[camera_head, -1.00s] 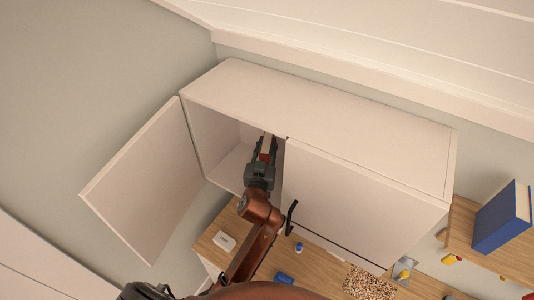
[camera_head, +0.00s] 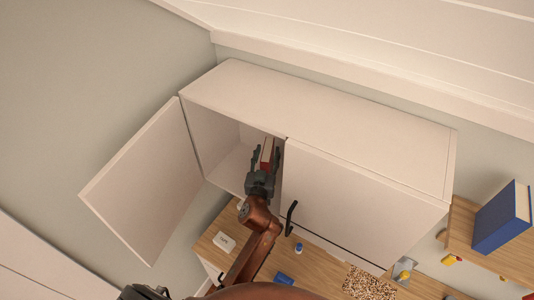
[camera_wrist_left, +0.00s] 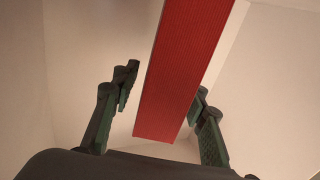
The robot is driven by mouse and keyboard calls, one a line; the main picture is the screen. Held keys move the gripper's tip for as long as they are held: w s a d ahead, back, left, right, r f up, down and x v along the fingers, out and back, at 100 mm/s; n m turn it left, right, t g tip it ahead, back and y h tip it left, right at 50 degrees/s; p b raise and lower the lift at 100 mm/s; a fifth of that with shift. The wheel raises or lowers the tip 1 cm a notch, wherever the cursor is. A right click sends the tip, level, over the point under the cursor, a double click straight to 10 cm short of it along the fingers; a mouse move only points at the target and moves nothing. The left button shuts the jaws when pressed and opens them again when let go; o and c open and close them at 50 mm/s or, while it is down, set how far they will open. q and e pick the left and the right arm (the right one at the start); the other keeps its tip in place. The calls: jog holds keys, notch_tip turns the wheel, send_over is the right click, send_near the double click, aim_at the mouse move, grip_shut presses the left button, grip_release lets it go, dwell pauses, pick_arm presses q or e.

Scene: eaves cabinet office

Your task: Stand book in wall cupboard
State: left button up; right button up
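The red book (camera_head: 266,152) stands upright inside the open left part of the white wall cupboard (camera_head: 330,125), close to the middle divider. In the left wrist view the book's red cover or spine (camera_wrist_left: 185,70) rises between the fingers. My left gripper (camera_head: 265,160) reaches into the cupboard opening with its fingers spread either side of the book. In the wrist view the left finger is clear of the book; the right finger is close to it, and I cannot tell if it touches. The book's lower end is partly hidden by the gripper in the head view.
The cupboard's left door (camera_head: 145,180) stands wide open; its right door (camera_head: 355,205) is shut, with a dark handle (camera_head: 291,217). Below is a wooden desk (camera_head: 315,262) with small items. A blue book (camera_head: 500,218) stands on a shelf at the right.

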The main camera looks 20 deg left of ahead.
aim_at(264, 166)
pick_arm(q)
jog(key=shift+r, duration=0.2)
jog(key=b+v, duration=0.2)
jog(key=v, duration=0.5)
jog(key=shift+s+f, duration=0.1)
jog(key=shift+s, duration=0.15)
jog(key=shift+d, duration=0.1)
